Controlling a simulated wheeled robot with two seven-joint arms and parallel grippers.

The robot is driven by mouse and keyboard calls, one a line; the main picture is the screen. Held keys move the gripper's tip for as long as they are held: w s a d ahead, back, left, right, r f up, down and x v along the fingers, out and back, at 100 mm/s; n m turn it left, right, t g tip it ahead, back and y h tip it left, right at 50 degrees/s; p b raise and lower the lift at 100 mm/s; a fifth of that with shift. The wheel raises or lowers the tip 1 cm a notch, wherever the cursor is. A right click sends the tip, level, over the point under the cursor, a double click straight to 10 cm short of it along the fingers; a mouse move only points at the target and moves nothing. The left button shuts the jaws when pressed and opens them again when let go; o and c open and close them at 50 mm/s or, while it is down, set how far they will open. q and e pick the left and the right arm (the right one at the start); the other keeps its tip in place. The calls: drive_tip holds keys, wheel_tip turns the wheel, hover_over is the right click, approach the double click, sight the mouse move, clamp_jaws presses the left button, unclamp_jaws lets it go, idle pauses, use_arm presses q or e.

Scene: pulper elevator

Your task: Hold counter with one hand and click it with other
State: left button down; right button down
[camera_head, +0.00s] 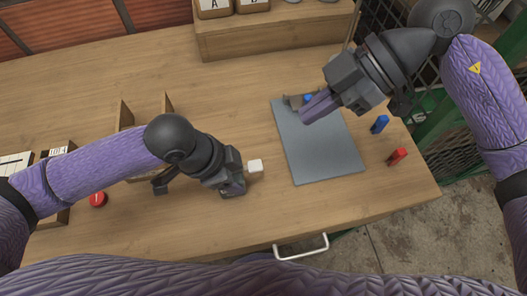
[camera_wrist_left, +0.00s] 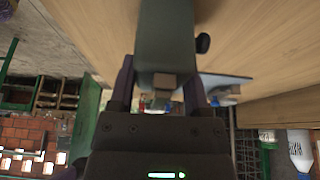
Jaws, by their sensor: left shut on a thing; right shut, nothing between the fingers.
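My left gripper (camera_head: 240,178) is low over the front middle of the table. In the left wrist view, my left gripper (camera_wrist_left: 160,92) has its fingers on both sides of a smooth grey object (camera_wrist_left: 165,40), which looks like the counter. A black knob (camera_wrist_left: 203,43) shows at its right edge, and a small tan block shape (camera_wrist_left: 165,82) shows between the fingers. In the head view, a small pale block (camera_head: 255,165) shows at the gripper's front; the rest is hidden. My right gripper (camera_head: 318,106) is shut and empty above the grey mat (camera_head: 325,155), apart from the left one.
A blue item (camera_head: 380,123) and a red item (camera_head: 397,156) stand near the table's right edge. A red round thing (camera_head: 97,199) and a wooden holder (camera_head: 125,115) are left.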

hover_over(249, 167)
drive_tip(key=d, duration=0.3)
wheel_tip(249, 167, down, 6)
drive_tip(key=f, duration=0.5)
drive_tip(key=shift+w+a+f, duration=0.1)
drive_tip(key=shift+w+a, duration=0.15)
drive_tip(key=shift+w, duration=0.1)
